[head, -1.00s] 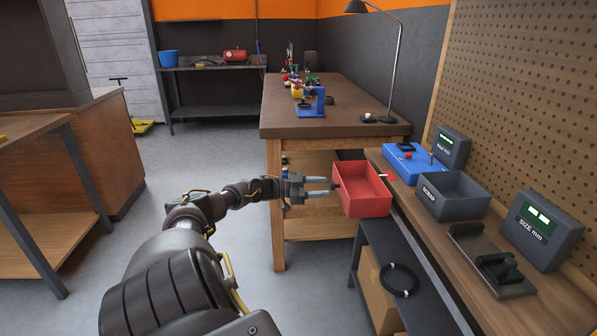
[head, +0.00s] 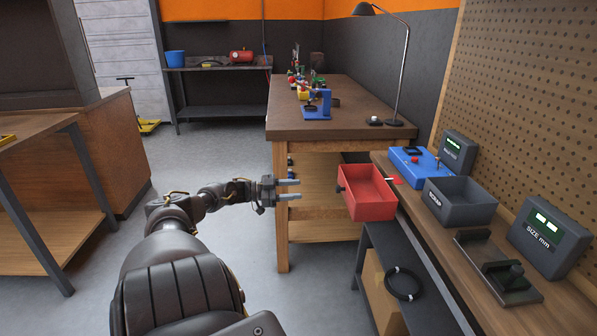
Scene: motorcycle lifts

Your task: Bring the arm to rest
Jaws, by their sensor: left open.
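My left gripper (head: 289,189) is open and empty, with its two fingers pointing right. It is held in the air in front of the wooden table's near leg, left of the red bin (head: 368,203) and apart from it. The red bin sits at the left edge of the right-hand bench, partly overhanging it, and looks empty inside. My left arm (head: 190,210) reaches forward from the bottom of the view. My right gripper is not in view.
The right bench (head: 445,245) holds a blue device (head: 415,162), a grey scrap bin (head: 460,200), a size display (head: 548,238) and a dark gauge fixture (head: 497,266). A wooden table (head: 335,118) stands ahead with a lamp (head: 402,70). Open floor (head: 225,150) lies to the left.

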